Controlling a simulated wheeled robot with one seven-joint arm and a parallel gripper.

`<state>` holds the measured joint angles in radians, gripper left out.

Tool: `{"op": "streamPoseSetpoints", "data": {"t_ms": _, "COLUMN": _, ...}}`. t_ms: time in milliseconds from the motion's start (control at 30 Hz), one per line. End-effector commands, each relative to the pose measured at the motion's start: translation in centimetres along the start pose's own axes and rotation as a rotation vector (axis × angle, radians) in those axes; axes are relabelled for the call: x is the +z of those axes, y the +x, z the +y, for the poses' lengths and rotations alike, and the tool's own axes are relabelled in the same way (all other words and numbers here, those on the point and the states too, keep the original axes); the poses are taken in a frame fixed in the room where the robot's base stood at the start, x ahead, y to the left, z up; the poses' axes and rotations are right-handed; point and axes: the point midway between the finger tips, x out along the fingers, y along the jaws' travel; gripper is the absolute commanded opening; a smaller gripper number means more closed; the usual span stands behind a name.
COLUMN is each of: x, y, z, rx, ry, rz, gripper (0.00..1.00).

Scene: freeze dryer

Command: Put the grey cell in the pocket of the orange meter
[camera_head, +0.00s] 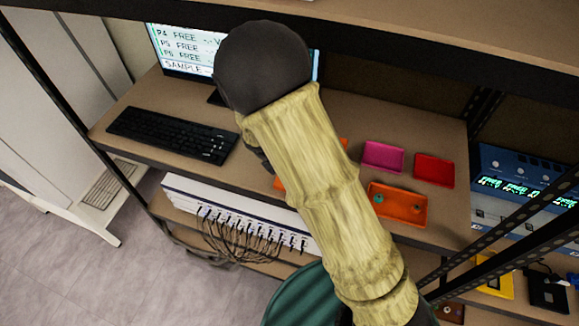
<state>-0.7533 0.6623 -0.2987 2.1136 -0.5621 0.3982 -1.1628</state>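I cannot make out a grey cell in this view. I cannot pick out the orange meter for certain either. Orange edges of something (280,184) show beside my arm on the desk, mostly hidden behind it. My arm, in a pale yellow sleeve with a dark round joint, crosses the middle of the view. My gripper is not visible, and whether it holds anything cannot be seen.
The desk holds a monitor, a black keyboard (172,134), a pink tray (382,156), a red tray (434,170) and an orange tray (400,218) with small green items. Below are a cabled white unit (240,208), a green bin (302,300) and a yellow device (494,284).

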Motion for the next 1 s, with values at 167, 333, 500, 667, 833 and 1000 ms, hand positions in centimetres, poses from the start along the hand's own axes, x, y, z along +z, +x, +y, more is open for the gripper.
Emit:
{"op": "streamPoseSetpoints", "data": {"t_ms": 167, "x": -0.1, "y": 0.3, "z": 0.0, "rx": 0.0, "ry": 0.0, "rz": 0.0, "gripper": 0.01}}
{"op": "streamPoseSetpoints", "data": {"t_ms": 333, "x": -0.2, "y": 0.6, "z": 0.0, "rx": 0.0, "ry": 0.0, "rz": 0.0, "gripper": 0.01}}
{"op": "streamPoseSetpoints", "data": {"t_ms": 500, "x": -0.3, "y": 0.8, "z": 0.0, "rx": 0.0, "ry": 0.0, "rz": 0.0, "gripper": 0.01}}
{"op": "streamPoseSetpoints", "data": {"t_ms": 667, "x": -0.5, "y": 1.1, "z": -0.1, "rx": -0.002, "ry": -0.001, "rz": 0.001, "gripper": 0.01}}
{"op": "streamPoseSetpoints", "data": {"t_ms": 833, "x": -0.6, "y": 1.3, "z": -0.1, "rx": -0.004, "ry": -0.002, "rz": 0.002, "gripper": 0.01}}
{"op": "streamPoseSetpoints", "data": {"t_ms": 1000, "x": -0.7, "y": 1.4, "z": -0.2, "rx": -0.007, "ry": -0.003, "rz": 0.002, "gripper": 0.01}}
